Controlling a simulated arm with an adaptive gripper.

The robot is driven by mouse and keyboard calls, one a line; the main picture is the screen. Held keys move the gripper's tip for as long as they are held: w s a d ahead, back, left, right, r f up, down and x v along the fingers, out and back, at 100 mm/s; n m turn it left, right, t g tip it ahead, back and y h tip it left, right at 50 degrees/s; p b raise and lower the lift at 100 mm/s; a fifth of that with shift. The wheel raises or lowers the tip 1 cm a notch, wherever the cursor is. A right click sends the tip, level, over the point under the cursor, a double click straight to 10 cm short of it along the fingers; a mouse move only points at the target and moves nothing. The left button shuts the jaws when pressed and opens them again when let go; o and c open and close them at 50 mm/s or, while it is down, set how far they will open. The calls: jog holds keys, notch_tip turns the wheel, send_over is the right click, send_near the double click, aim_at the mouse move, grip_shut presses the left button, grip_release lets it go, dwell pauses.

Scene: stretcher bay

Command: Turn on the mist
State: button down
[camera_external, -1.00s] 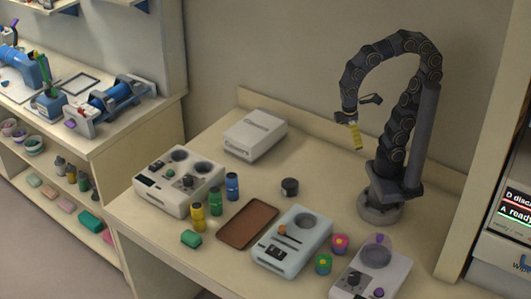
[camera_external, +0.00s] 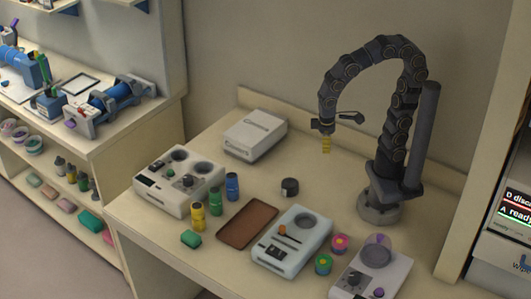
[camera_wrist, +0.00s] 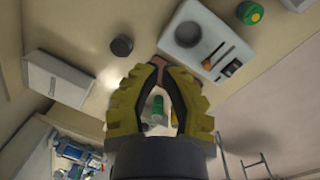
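My gripper (camera_external: 326,150) hangs in the air over the back middle of the bench, pointing down and touching nothing. In the wrist view its yellow fingers (camera_wrist: 159,68) show a gap between them with nothing held. No part is plainly marked as mist. A white two-well device (camera_external: 150,198) with knobs stands at left. A white device (camera_external: 345,287) with a clear dome and purple knob stands front right.
A white box (camera_external: 254,136) sits at the back. Bench behind the pot is clear.

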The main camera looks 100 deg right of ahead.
jog(key=w+a+f+m+t, duration=0.1)
jog(key=w+a+f+m, duration=0.15)
jog(key=w, duration=0.35)
jog(key=w+a+f+m, duration=0.1)
jog(key=w+a, duration=0.3)
jog(key=w, duration=0.1)
jog(key=m+t, duration=0.1)
jog(key=m, duration=0.1)
send_over(271, 245)
jog(key=s+a, duration=0.2)
notch_tip(271, 245, down, 6)
jog(key=shift+w+r, duration=0.15)
jog(key=shift+r, duration=0.1)
jog(key=shift+d+f, duration=0.1)
jog(key=f, duration=0.4)
jog(key=w+d+f, duration=0.1)
jog(key=f, duration=0.8)
jog(key=shift+w+d+f, duration=0.25)
jog(key=shift+w+f, duration=0.05)
jog(key=shift+d+f, duration=0.1)
jog(key=shift+f, duration=0.25)
jog(key=shift+r, duration=0.1)
